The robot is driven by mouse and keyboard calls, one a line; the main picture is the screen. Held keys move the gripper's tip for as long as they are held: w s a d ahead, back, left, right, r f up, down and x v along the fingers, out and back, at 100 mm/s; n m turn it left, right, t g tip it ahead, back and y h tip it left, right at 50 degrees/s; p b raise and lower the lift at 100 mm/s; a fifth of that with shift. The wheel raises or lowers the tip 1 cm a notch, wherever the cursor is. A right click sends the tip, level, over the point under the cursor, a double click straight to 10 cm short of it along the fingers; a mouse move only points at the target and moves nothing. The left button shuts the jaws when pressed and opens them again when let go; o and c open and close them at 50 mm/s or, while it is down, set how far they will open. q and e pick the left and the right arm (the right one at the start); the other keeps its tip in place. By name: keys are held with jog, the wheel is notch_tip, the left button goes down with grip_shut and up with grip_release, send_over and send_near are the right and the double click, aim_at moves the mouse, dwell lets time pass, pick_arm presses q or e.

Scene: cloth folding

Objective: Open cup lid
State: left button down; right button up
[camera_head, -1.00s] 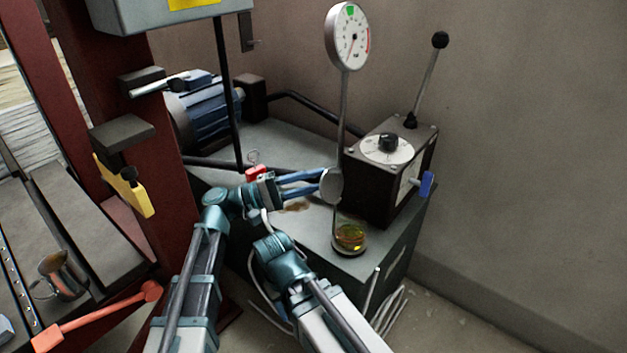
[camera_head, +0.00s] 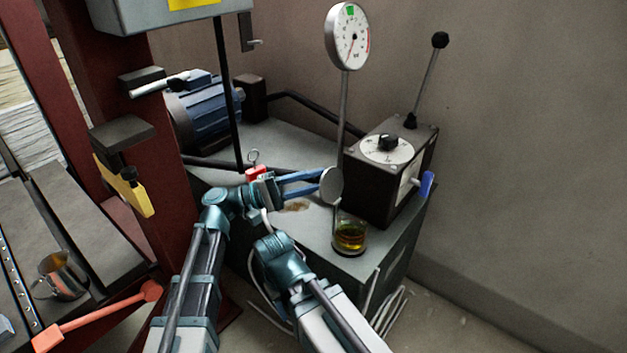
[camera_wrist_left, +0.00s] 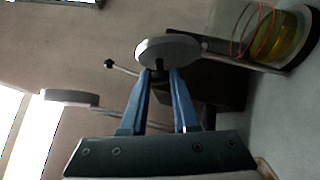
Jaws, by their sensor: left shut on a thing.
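A clear glass cup (camera_head: 350,237) with yellow-brown liquid stands upright on the grey-green cabinet top, at its front right corner. Its top is uncovered. It also shows at the upper right of the left wrist view (camera_wrist_left: 285,35). My left gripper (camera_head: 319,181) is shut on a round grey lid (camera_head: 331,186), held up on edge above and behind the cup, apart from it. In the left wrist view, the blue fingers meet at a dark knob under the lid (camera_wrist_left: 168,48). My right gripper is not in view.
A black control box (camera_head: 392,165) with a dial, lever and blue knob stands just right of the lid. A gauge (camera_head: 347,36) rises on a thin post behind the lid. A blue motor (camera_head: 205,108) sits behind left. A metal pitcher (camera_head: 63,276) stands at far left.

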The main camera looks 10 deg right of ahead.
pick_arm(q)
jog(key=p, duration=0.2)
jog(key=r+m+y+p, duration=0.1)
jog(key=shift+s+d+r+p, duration=0.15)
jog(key=shift+s+r+p, duration=0.05)
jog(key=shift+s+p, duration=0.15)
jog(key=shift+s+d+f+m+y+p, duration=0.1)
jog(key=shift+d+f+m+y+p, duration=0.05)
jog(key=shift+m+y+p, duration=0.3)
jog(key=c, duration=0.7)
grip_release()
jog(key=shift+w+a+f, duration=0.1)
jog(key=shift+w+a, duration=0.05)
jog(key=shift+a, duration=1.1)
jog(key=shift+w+a+f, duration=0.1)
jog(key=shift+w+a, duration=0.05)
jog(key=shift+a, duration=1.1)
jog(key=shift+w+a+f, duration=0.1)
jog(key=shift+w+a, duration=0.05)
jog(key=shift+a, duration=1.1)
